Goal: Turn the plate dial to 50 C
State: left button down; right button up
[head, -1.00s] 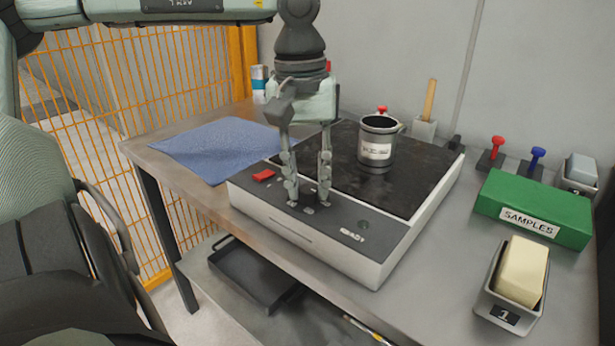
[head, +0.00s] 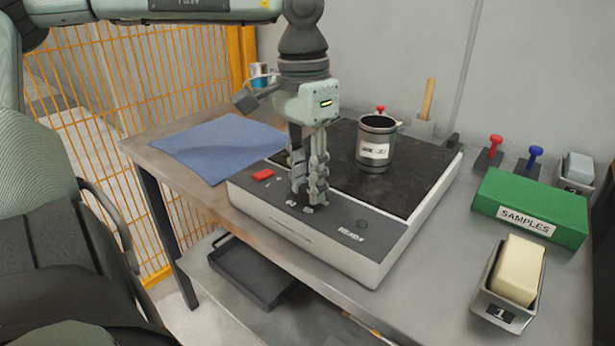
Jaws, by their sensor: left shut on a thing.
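The hot plate (head: 385,262) stands on the grey bench, with a black top and a dark sloped control panel (head: 340,225). My left gripper (head: 308,202) points down at the panel and is shut on the plate dial, which its fingers mostly hide. I cannot read the dial's setting. A red switch (head: 263,174) is on the panel, left of the gripper. A dark metal mug (head: 376,145) with a white label stands on the plate's top. My right gripper is not in view.
A blue cloth (head: 215,147) lies left of the plate. A green SAMPLES box (head: 530,200), a tin with a yellow block (head: 518,270) and red and blue pegs (head: 534,156) are at the right. A black tray (head: 252,272) sits below.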

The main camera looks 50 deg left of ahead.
aim_at(304, 186)
pick_arm(q)
jog(key=shift+m, duration=0.4)
jog(key=c, duration=1.2)
grip_release()
jog(key=r, duration=1.2)
jog(key=shift+a, duration=0.3)
